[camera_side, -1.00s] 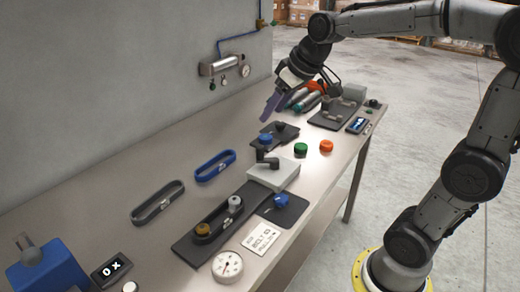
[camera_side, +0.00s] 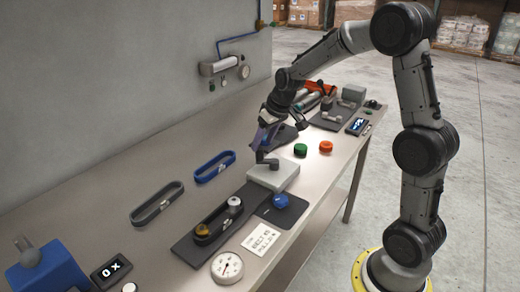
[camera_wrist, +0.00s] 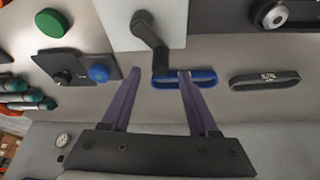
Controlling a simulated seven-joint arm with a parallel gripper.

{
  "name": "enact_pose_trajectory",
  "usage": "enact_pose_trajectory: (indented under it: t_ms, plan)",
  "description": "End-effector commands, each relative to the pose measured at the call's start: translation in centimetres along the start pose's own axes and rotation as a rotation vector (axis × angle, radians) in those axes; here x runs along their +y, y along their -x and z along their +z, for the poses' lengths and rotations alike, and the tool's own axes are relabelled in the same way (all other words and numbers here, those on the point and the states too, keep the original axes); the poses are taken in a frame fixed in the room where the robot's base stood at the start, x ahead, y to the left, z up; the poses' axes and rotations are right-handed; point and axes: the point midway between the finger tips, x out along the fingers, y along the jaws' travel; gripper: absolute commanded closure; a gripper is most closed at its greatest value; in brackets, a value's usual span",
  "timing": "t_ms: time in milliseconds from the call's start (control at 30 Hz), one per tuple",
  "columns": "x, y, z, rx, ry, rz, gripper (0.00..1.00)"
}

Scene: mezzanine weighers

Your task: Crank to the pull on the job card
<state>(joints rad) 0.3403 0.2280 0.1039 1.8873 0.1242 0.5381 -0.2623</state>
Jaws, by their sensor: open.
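A dark crank (camera_side: 267,161) stands on a pale box (camera_side: 287,177) at mid-bench; the wrist view shows its arm (camera_wrist: 148,32) and handle. My gripper (camera_side: 258,144) is open, its purple fingers just above and behind the crank. In the wrist view the fingers (camera_wrist: 160,85) straddle the handle's line; I cannot tell whether they touch it. A black belt (camera_side: 216,222) loops around a brass-coloured and a grey pulley beside the box. The job card (camera_side: 261,239) lies in front; its small print is hard to read. A round dial gauge (camera_side: 227,267) lies nearby.
A blue belt (camera_side: 214,166) and a dark belt (camera_side: 157,203) lie loose at left. A blue knob (camera_side: 280,201), green cap (camera_side: 300,150) and orange cap (camera_side: 326,148) are near the box. A wall runs behind.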

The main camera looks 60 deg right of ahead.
Motion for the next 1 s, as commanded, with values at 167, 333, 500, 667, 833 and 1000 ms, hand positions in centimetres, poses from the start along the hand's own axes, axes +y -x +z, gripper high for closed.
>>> enact_pose_trajectory:
  t_ms: [167,333,500,667,833,1000]
  plan:
    - [-0.1,-2.8,0.1,-0.004,-0.001,-0.001,0.4]
    - [0.0,-4.1,0.1,-0.001,-0.001,-0.001,0.4]
    - [0.0,-4.4,0.0,0.001,-0.001,0.0,0.4]
    - [0.0,-4.4,0.0,0.001,-0.001,0.0,0.4]
    - [0.0,-4.3,0.0,0.0,-0.001,0.0,0.69]
    - [0.0,-4.3,0.0,0.0,-0.001,0.0,0.99]
